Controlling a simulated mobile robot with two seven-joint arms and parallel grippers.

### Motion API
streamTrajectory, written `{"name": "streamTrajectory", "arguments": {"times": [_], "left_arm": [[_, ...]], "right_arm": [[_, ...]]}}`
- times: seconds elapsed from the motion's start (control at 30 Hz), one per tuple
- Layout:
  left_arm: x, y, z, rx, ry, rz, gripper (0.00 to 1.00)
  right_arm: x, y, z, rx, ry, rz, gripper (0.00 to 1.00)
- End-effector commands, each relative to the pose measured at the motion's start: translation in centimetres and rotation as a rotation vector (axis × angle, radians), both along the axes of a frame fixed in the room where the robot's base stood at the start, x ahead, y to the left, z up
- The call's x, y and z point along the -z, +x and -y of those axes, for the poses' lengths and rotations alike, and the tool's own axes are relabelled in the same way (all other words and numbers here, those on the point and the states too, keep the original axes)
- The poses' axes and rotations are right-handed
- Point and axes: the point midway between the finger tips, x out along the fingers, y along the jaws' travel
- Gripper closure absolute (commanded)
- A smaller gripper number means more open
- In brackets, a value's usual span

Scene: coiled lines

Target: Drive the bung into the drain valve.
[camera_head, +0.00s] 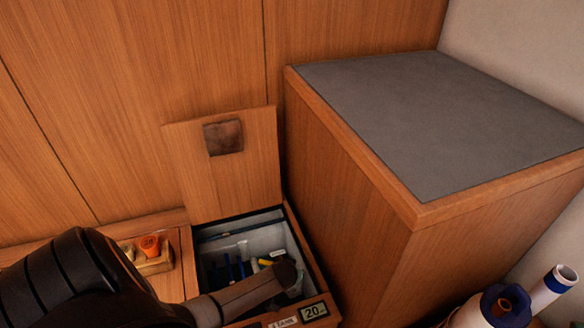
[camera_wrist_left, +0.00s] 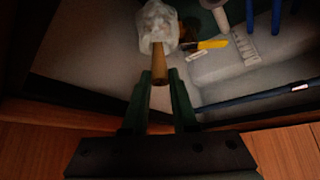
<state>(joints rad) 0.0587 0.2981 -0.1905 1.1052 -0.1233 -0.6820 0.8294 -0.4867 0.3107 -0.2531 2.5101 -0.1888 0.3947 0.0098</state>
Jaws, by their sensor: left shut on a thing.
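My left gripper (camera_wrist_left: 160,85) shows in the left wrist view, with its two dark green fingers closed on a tan, peg-like piece (camera_wrist_left: 160,92). In the head view my black left arm comes in from the lower left and reaches over an open locker (camera_head: 188,262); the fingers and the tan piece are not clear there. I cannot make out the drain valve for certain. My right gripper is not in view.
The locker's wooden lid (camera_head: 240,185) stands raised behind it. Inside lie blue rods and a yellow item (camera_wrist_left: 212,44). An orange fitting (camera_head: 150,245) sits on a small block to the left. A tall grey-topped cabinet (camera_head: 440,115) closes off the right; white-and-blue cylinders (camera_head: 560,279) stand lower right.

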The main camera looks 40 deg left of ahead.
Motion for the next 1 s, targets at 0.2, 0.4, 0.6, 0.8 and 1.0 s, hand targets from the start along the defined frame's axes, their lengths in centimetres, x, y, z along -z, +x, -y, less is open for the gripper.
{"name": "streamTrajectory", "arguments": {"times": [0.2, 0.4, 0.6, 0.8, 1.0], "left_arm": [[-0.02, 0.01, -0.01, 0.001, 0.000, 0.000, 0.57], [-0.01, -0.01, -0.02, 0.001, 0.000, 0.000, 0.39], [0.00, -0.01, -0.02, 0.001, 0.000, 0.000, 0.32], [0.00, -0.01, -0.02, 0.001, 0.000, 0.000, 0.14], [-0.01, -0.01, -0.01, 0.001, 0.000, 0.000, 0.14]], "right_arm": [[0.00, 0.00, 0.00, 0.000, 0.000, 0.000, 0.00], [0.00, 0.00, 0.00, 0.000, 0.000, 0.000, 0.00], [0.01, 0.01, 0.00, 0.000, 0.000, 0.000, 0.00], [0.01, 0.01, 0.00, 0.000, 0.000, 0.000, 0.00], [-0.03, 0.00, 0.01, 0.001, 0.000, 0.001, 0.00]]}}
